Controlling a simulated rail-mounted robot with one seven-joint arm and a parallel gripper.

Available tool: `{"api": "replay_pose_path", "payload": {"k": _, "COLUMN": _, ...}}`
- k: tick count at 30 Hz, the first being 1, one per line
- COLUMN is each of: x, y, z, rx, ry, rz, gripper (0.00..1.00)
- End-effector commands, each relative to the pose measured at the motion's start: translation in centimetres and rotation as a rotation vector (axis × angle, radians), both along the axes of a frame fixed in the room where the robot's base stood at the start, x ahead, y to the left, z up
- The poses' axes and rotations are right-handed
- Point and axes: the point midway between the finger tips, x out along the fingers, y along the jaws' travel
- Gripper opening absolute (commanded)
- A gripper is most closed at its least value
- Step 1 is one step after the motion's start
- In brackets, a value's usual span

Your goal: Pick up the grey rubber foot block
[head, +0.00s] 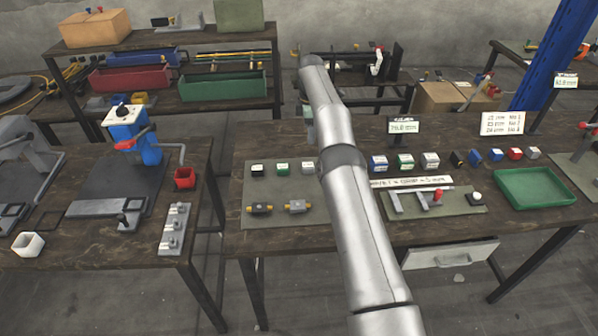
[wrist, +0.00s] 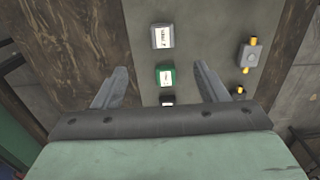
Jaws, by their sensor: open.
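A grey block (head: 308,166) with a white label stands on the green-grey mat, right of a green block (head: 282,168) and a black block (head: 257,170). In the wrist view the grey block (wrist: 162,37) is at the top, beyond the fingertips. The green block (wrist: 165,76) shows between the fingers, and the black block (wrist: 168,101) is partly hidden by my gripper's body. My gripper (wrist: 160,80) is open and empty above the mat. Another labelled grey block (head: 431,160) stands right of my arm. I cannot read which one is the rubber foot.
Right of my arm are a fixture board (head: 460,201), several small coloured blocks (head: 495,155) and a green tray (head: 536,188). A sign (head: 404,126) stands behind. The left bench (head: 187,240) holds presses and a red bin (head: 185,178).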

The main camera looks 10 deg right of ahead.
Motion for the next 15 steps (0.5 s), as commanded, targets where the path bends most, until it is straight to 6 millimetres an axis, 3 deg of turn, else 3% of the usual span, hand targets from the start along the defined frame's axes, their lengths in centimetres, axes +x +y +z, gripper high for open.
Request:
{"api": "replay_pose_path", "payload": {"k": 1, "x": 0.0, "y": 0.0, "z": -2.1, "rx": 0.001, "ry": 0.001, "rz": 0.000, "gripper": 0.66}}
{"api": "replay_pose_path", "payload": {"k": 3, "x": 0.0, "y": 0.0, "z": -3.4, "rx": 0.001, "ry": 0.001, "rz": -0.001, "gripper": 0.66}}
{"api": "replay_pose_path", "payload": {"k": 12, "x": -0.1, "y": 0.1, "z": -8.5, "rx": 0.001, "ry": 0.001, "rz": -0.001, "gripper": 0.66}}
{"api": "replay_pose_path", "payload": {"k": 15, "x": 0.0, "y": 0.1, "z": -9.3, "rx": 0.001, "ry": 0.001, "rz": -0.001, "gripper": 0.66}}
